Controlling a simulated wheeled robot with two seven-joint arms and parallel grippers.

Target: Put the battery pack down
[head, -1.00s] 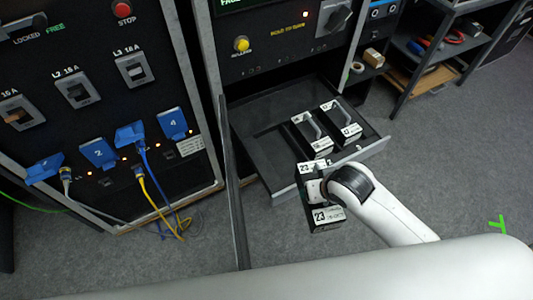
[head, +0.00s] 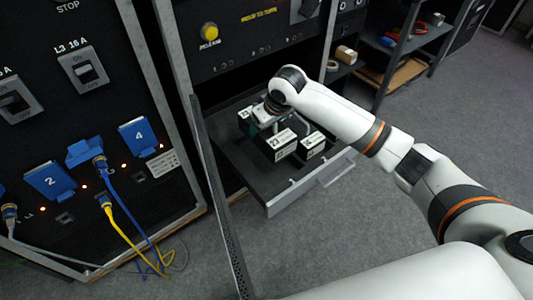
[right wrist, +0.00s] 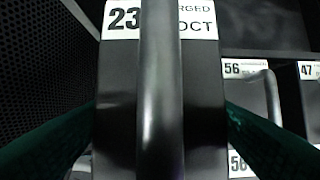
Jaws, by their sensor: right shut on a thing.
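The battery pack labelled 23 (head: 282,147) is black with white labels and a bar handle. It is upright over the left part of the open drawer (head: 283,199). My right gripper (head: 266,117) is shut on its handle; the arm covers part of the pack. In the right wrist view, the pack (right wrist: 117,100) fills the middle, with green fingers on either side of its handle. I cannot tell whether its base touches the drawer floor. My left gripper is out of view.
To the right of the held pack is pack 56 (right wrist: 244,95), then pack 47 (right wrist: 309,100), partly cut off. A panel with blue plugs (head: 50,181) and hanging cables (head: 130,226) stands left. A shelf (head: 400,45) stands back right.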

